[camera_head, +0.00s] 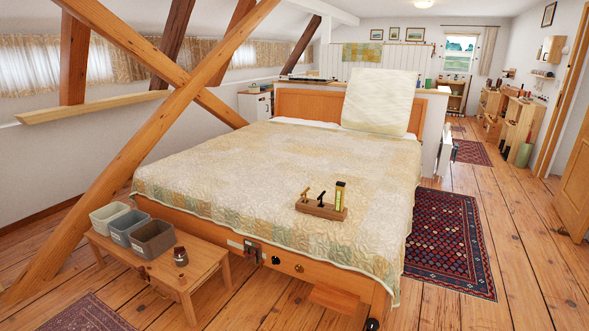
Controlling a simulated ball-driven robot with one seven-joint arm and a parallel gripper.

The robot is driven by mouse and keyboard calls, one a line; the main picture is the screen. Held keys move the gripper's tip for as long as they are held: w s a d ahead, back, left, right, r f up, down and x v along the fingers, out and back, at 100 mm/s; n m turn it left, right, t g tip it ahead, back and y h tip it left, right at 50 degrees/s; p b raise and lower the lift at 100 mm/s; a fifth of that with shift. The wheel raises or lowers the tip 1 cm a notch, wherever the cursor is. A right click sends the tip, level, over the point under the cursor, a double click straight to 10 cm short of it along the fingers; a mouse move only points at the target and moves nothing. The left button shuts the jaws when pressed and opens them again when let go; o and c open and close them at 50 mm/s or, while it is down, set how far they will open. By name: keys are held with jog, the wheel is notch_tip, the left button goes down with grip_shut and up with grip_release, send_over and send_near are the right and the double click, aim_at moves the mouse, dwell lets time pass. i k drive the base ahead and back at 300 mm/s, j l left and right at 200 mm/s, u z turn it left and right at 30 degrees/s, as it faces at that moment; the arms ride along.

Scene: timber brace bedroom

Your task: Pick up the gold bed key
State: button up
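A small wooden block (313,209) lies on the quilt near the foot of the bed, with several small upright items in it. A gold-coloured T-shaped piece (305,193), which looks like the gold bed key, stands at its left end. Next to it is a darker T-shaped piece (321,197). The pieces are too small to make out in detail. My gripper is not in view.
The quilted bed (240,180) fills the middle. At its foot, a low wooden bench (202,262) carries several bins and a small dark jar (180,256). Crossed timber braces (130,160) rise on the left. Floor with a patterned rug (447,240) is open on the right.

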aim_at(304, 193)
jog(key=i, duration=2.15)
jog(key=i+z, duration=0.15)
jog(key=i, duration=0.45)
jog(key=i+j+z, duration=0.1)
jog(key=i, duration=0.45)
